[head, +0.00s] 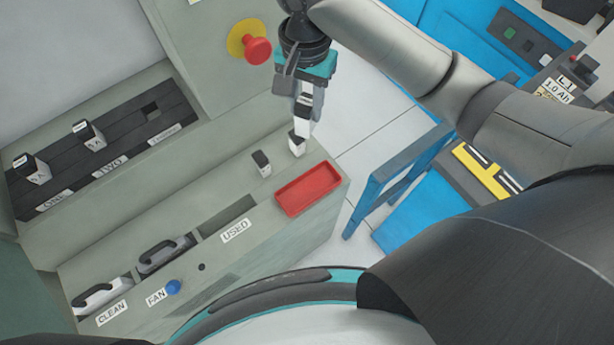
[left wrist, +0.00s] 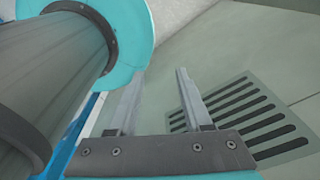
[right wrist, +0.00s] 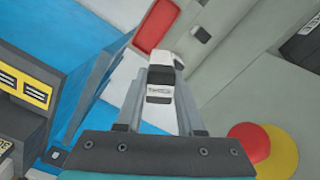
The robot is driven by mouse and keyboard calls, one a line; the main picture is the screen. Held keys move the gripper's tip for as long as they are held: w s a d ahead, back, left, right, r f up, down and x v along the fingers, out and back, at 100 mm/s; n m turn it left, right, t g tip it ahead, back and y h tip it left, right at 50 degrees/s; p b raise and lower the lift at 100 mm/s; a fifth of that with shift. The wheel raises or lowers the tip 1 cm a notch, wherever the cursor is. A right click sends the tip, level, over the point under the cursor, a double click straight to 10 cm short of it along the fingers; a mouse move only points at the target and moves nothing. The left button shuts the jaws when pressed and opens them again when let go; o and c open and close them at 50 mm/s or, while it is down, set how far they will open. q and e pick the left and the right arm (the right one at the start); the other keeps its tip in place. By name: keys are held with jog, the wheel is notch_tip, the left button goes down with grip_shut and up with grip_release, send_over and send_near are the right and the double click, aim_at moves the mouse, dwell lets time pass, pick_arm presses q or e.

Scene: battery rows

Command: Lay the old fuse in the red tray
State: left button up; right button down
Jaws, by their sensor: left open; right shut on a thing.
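My right gripper (head: 303,112) points down over the bench, just behind the red tray (head: 308,188). It is shut on a white fuse with a black, labelled part (right wrist: 159,86); the label is too small to read. A second white block with a black top (head: 297,143) shows right below the fingertips; I cannot tell whether they touch. Another dark-topped fuse (head: 261,162) stands on the bench left of the tray. The tray is empty, and it also shows in the right wrist view (right wrist: 158,27). My left gripper (left wrist: 157,100) is open and empty, outside the head view.
A black rack (head: 110,150) holds two fuses and has an empty square socket. The bench front has a USED recess (head: 228,215), grey handles and a blue knob (head: 173,287). A red button (head: 257,50) juts from the wall. A blue frame (head: 390,170) stands right of the bench.

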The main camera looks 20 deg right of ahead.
pick_arm(q)
notch_tip(320, 180, up, 4)
jog(key=s+p, duration=0.2)
jog(key=p, duration=0.1)
jog(key=shift+w+f+b, duration=0.2)
jog(key=shift+f+b, duration=0.7)
jog(key=shift+w+f+b, duration=0.15)
jog(key=shift+f+b, duration=0.8)
jog(key=shift+w+f+b, duration=0.2)
jog(key=shift+f+b, duration=0.7)
pick_arm(e)
jog(key=shift+s+a+f+m, duration=0.1)
jog(key=shift+s+f+m, duration=0.7)
jog(key=shift+f, duration=3.05)
jog(key=shift+s+d+f+m, duration=0.2)
jog(key=shift+f+m, duration=1.05)
jog(key=shift+f, duration=2.65)
jog(key=shift+s+a+f+m, duration=0.2)
jog(key=shift+s+f+m, duration=0.65)
jog(key=shift+f, duration=3)
jog(key=shift+w, duration=0.2)
jog(key=shift+f, duration=0.2)
jog(key=c, duration=0.5)
grip_release()
